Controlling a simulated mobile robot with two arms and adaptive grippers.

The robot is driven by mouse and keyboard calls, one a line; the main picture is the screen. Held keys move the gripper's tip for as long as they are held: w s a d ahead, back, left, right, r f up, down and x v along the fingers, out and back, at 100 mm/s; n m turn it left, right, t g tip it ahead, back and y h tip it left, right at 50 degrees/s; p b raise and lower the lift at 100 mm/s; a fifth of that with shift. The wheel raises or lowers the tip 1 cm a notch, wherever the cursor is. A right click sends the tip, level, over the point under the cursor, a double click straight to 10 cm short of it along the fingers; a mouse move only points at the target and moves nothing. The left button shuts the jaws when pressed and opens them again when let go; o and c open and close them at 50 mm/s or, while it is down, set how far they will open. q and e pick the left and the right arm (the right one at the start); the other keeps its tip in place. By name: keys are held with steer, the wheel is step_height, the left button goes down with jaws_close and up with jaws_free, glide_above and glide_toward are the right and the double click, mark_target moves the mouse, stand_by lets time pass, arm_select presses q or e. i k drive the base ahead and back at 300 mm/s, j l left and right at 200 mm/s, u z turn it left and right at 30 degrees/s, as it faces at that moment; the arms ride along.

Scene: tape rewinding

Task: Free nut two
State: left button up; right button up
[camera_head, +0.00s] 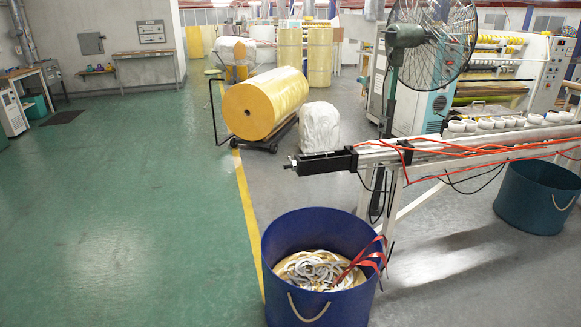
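Neither of my grippers is in this view. I cannot make out any nut. A white frame rail (480,146) comes in from the right, with a black cylinder-like unit (325,163) at its left end. A small metal tip (291,164) sticks out of that unit to the left. Whether a nut sits on it is too small to tell.
A blue tub (320,225) with tape scraps stands at the front, and a teal bucket (540,197) at the right. A yellow roll (262,104) lies on a cart behind. A fan (432,40) stands behind the rail. The green floor (130,210) is clear.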

mark_target(293, 162)
steer(key=i+j, duration=0.3)
steer(key=i, duration=0.15)
steer(key=i+j+u, duration=0.1)
steer(key=i+j, duration=0.15)
steer(key=i, duration=0.2)
steer(key=i+j+u, duration=0.1)
steer(key=i+j, duration=0.15)
steer(key=i, duration=0.2)
steer(key=i+j, duration=0.25)
steer(key=i, duration=0.2)
steer(key=i+j+u, duration=0.1)
steer(key=i, duration=0.35)
steer(key=i+j, duration=0.25)
steer(key=i, duration=0.2)
steer(key=j+u, duration=0.05)
